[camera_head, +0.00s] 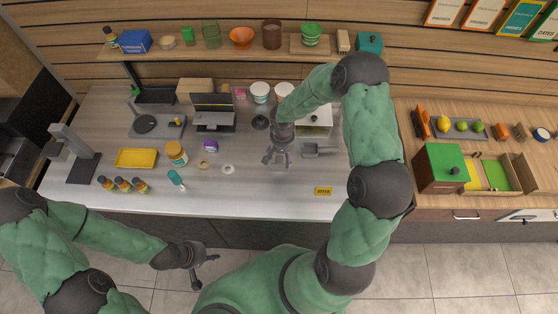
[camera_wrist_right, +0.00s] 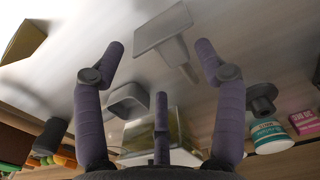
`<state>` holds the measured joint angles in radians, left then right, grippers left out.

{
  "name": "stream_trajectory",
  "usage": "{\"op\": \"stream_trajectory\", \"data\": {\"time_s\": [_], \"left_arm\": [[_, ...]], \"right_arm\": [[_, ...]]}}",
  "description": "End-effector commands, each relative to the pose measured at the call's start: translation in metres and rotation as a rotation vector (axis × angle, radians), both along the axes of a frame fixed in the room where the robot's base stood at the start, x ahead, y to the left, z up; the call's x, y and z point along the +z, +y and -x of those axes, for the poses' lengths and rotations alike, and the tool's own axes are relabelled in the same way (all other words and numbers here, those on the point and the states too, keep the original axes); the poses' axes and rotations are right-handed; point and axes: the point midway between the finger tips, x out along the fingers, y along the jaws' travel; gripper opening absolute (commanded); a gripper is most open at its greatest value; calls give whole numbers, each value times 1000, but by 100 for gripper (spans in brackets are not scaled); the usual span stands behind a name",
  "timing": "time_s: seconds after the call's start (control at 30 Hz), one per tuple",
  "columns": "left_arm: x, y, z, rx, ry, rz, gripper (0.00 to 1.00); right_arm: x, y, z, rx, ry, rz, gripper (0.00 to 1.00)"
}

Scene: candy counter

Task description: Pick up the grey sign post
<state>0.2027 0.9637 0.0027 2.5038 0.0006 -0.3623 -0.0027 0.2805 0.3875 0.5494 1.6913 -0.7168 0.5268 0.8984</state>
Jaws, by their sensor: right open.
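In the right wrist view, a grey flat plate with a short stem (camera_wrist_right: 163,28) is the thing that looks most like the grey sign post. It is at the upper middle, between and beyond the fingertips, touching neither. In the head view my right gripper (camera_head: 277,157) is over the metal counter and seems to hide most of it. My right gripper also shows in the wrist view (camera_wrist_right: 160,48), with its fingers spread and nothing between them. My left gripper (camera_head: 204,271) is low in front of the counter, empty, with its fingers apart.
A grey scoop (camera_head: 312,149) lies right of my right gripper. A dark round-based stand (camera_head: 260,122) is behind it on the left. A glass box (camera_head: 315,122) and white tubs (camera_head: 260,90) stand further back. A yellow sign (camera_head: 323,191) is near the front edge.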

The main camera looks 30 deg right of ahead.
Motion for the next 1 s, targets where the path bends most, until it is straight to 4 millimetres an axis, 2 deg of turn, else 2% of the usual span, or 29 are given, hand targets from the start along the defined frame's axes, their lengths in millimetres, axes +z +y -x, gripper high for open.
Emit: {"op": "stream_trajectory", "data": {"time_s": [0.23, 0.53, 0.87, 1.0], "left_arm": [[2, 0, 0, 0, -1, 0, 40], [5, 0, 0, 0, -1, 0, 40], [5, 0, 0, 0, -1, 0, 40], [5, 0, 0, 0, -1, 0, 40]], "right_arm": [[-16, 0, -2, -1, 2, -1, 71], [-51, -1, -5, 0, 2, -1, 71], [-56, -1, -6, 0, -1, -1, 71], [-56, -1, -6, 0, -1, -1, 32]]}}
